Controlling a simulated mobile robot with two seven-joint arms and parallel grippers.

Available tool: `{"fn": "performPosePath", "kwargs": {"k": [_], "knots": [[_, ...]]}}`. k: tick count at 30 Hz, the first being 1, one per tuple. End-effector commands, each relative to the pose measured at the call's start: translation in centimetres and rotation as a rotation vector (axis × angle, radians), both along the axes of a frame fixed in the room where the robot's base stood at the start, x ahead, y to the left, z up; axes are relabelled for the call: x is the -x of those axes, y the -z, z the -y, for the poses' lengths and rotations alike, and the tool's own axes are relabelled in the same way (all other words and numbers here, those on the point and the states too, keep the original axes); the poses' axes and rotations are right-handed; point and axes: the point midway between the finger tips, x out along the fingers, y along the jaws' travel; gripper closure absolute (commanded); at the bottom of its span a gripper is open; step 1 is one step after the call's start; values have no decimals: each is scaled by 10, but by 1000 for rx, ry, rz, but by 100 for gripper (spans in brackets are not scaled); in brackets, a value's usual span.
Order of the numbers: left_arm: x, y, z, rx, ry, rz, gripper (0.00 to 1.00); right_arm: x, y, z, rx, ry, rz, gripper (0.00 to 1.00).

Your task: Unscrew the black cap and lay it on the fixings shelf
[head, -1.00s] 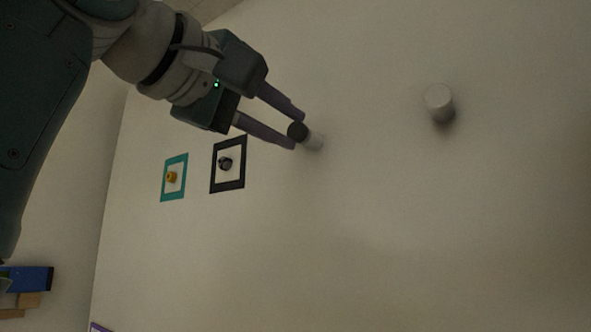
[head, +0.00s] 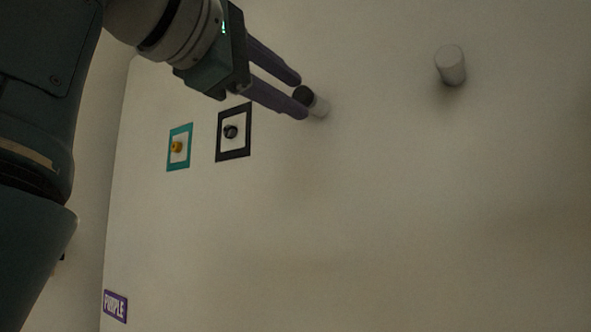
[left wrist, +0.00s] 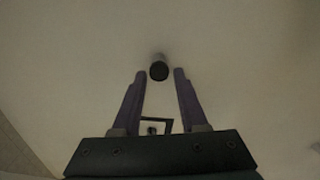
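The black cap (head: 304,95) sits on the end of a short pale stud (head: 320,105) that sticks out of the wall. In the left wrist view the cap (left wrist: 159,72) lies between the fingertips, with a gap on each side. My left gripper (head: 299,97) is open, its two purple-grey fingers reaching to either side of the cap. It also shows in the left wrist view (left wrist: 159,74). Whether a finger touches the cap in depth is hard to tell. The fixings shelf and my right gripper are not in view.
A bare pale stud (head: 451,66) stands to the right. Left of the cap, a black frame (head: 220,140) surrounds a dark knob and a teal frame (head: 170,148) surrounds a yellow one. A purple sign (head: 115,306) is low at left. The wall below the studs is clear.

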Motion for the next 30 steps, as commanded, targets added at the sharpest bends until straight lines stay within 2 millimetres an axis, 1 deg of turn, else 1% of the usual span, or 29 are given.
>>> {"fn": "performPosePath", "kwargs": {"k": [6, 8, 12, 17, 22, 26, 30], "knots": [[0, 0, 0, -2, 2, 3, 55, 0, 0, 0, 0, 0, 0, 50], [0, 0, 0, -36, 0, 27, 55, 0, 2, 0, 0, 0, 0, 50], [0, 1, -1, -251, -2, 181, 55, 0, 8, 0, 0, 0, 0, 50], [0, -1, 0, -408, 2, 293, 55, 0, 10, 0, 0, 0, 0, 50], [0, -1, -1, -662, 0, 472, 55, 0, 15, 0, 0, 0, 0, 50], [0, -2, 0, -775, 1, 555, 55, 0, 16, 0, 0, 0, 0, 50], [0, -3, 0, -986, 0, 703, 55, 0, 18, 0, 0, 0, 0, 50]]}}
